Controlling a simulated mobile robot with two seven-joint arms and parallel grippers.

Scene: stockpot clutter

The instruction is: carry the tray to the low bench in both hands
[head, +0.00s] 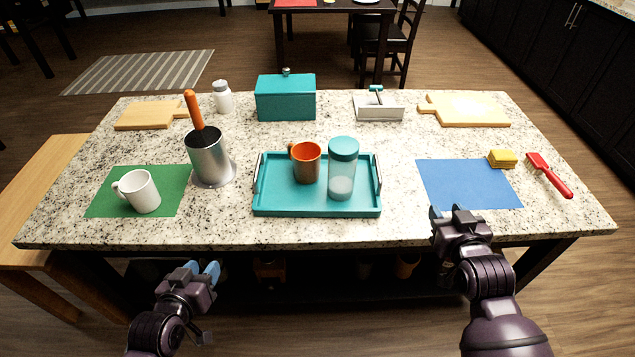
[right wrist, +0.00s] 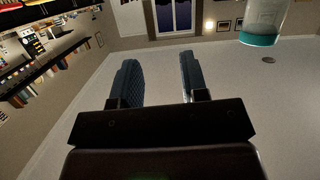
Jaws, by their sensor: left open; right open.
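The teal tray (head: 270,207) lies on the speckled counter, with a metal handle at its left end (head: 257,174) and another at its right end (head: 378,174). An orange-brown mug (head: 306,164) and a clear jar with a teal lid (head: 342,170) stand upright on it. The low wooden bench (head: 38,172) is at the left, beside the counter. My left gripper (head: 205,269) is open and empty, in front of the counter's front edge and apart from the tray. My right gripper (head: 446,211) is open and empty near the front edge, right of the tray; its spread fingers show in the right wrist view (right wrist: 162,80).
A metal pot with an orange-handled tool (head: 208,155) stands left of the tray. A white mug (head: 141,191) sits on a green mat (head: 176,180). A blue mat (head: 465,185), yellow sponge (head: 502,158) and red brush (head: 550,176) are right. A teal box (head: 286,98) is behind.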

